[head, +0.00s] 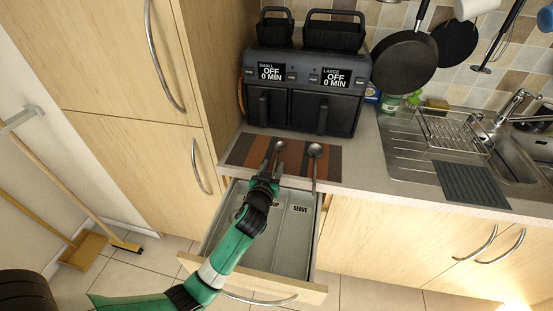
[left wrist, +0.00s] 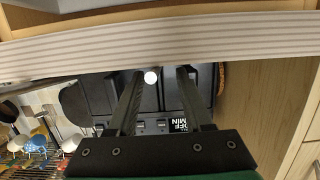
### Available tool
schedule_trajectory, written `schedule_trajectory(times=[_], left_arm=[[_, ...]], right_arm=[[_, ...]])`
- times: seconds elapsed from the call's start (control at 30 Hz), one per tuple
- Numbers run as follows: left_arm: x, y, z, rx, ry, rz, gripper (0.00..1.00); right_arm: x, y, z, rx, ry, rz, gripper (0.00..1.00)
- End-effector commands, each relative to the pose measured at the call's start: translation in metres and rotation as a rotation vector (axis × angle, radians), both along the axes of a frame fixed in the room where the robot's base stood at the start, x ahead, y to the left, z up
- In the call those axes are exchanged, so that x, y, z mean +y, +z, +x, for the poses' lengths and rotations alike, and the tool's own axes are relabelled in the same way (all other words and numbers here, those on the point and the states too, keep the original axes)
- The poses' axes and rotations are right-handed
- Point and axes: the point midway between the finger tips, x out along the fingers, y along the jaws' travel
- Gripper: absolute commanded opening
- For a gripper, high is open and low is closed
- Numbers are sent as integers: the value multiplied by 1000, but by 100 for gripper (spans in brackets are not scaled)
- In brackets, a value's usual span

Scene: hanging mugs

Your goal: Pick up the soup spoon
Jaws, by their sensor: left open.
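Two metal spoons lie on the striped brown mat (head: 240,150) on the counter. The left spoon (head: 278,146) is partly hidden by my left gripper (head: 268,176). The right spoon (head: 315,151) has its handle running towards the counter's front edge. I cannot tell from their looks which one is the soup spoon. My left gripper is open at the counter's front edge, close to the left spoon's handle. In the left wrist view, a small pale round end (left wrist: 151,77), perhaps a spoon handle's end, shows between the open fingers (left wrist: 159,73). My right gripper is out of view.
The drawer (head: 310,268) below stands open, with a "SERVE" label and another partly hidden label. A black air fryer (head: 305,90) stands behind the mat. Pans (head: 404,65) hang at the right, above the sink drainer. The counter's front edge (left wrist: 90,55) crosses the wrist view.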

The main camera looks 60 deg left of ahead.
Motion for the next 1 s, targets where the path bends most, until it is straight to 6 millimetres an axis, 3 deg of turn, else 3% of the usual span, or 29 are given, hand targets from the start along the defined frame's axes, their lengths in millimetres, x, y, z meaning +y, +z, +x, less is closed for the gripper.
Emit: schedule_trajectory(times=[0.17, 0.4, 0.7, 1.0], left_arm=[[18, -5, 16, 1, 0, -1, 51], [19, -6, 18, 0, -2, 0, 51], [19, -6, 18, 0, -2, 0, 0], [19, -6, 18, 0, -2, 0, 0]], right_arm=[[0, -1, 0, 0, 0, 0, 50], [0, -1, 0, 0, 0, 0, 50], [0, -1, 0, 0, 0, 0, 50], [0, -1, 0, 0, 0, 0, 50]])
